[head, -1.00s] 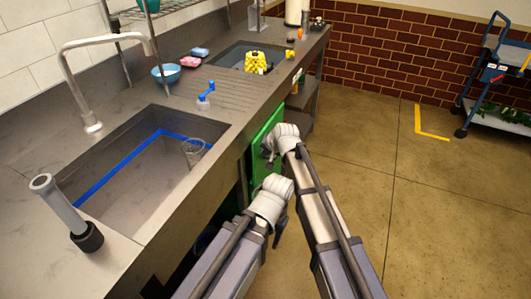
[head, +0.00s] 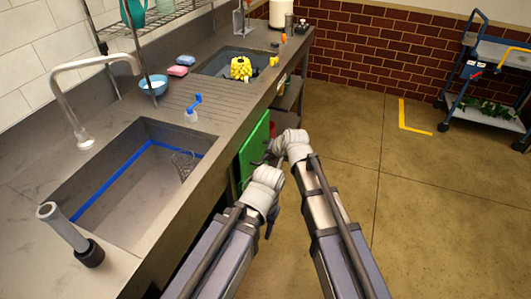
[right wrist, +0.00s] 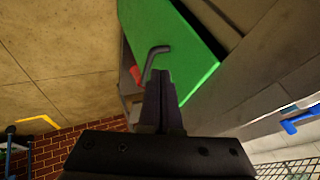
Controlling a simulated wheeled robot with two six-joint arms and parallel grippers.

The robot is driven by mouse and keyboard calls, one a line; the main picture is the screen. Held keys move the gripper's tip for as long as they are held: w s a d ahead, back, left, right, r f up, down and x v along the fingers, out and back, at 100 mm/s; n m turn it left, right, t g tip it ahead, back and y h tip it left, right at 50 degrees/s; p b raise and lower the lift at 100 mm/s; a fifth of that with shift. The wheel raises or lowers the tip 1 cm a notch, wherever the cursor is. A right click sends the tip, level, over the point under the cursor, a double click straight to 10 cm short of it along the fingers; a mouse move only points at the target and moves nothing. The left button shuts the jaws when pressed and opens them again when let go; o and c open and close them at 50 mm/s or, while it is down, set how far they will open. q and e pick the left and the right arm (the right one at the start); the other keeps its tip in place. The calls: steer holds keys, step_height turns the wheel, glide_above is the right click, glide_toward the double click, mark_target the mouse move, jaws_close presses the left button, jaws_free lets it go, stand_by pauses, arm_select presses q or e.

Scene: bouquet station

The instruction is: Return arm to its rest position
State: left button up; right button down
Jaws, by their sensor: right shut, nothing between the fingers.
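My right arm reaches up the middle of the head view. Its gripper (head: 264,160) is small there, beside the green panel (head: 254,146) on the counter's front. In the right wrist view my right gripper (right wrist: 160,80) is shut and empty. A grey bent handle (right wrist: 156,50) shows just beyond its fingertips, in front of the green panel (right wrist: 185,60); I cannot tell whether they touch. My left arm comes in from the bottom left of the head view. Its gripper (head: 271,223) is a small dark shape beyond the wrist, and its jaws are not clear.
The counter runs along the left with a sink (head: 110,190), a faucet (head: 62,100) and a grey upright tube (head: 62,228). A blue bowl (head: 153,85) and a yellow object (head: 241,68) are farther back. A cart (head: 490,85) stands far right. The floor (head: 430,210) between is clear.

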steer(key=s+d+f+n+g+h, duration=0.1)
steer(key=s+d+f+g+h, duration=0.15)
steer(key=s+d, duration=0.8)
steer(key=s+d+f+n+g+h, duration=0.1)
steer(key=s+d+f+g+h, duration=0.15)
steer(key=s+d, duration=0.75)
steer(key=s+a+n+g, duration=0.1)
steer(key=s+a+n, duration=0.35)
steer(key=a, duration=0.45)
step_height(320, 180, up, 13)
steer(key=p, duration=1.2)
steer(key=shift+s+m, duration=0.35)
steer(key=shift+a, duration=0.1)
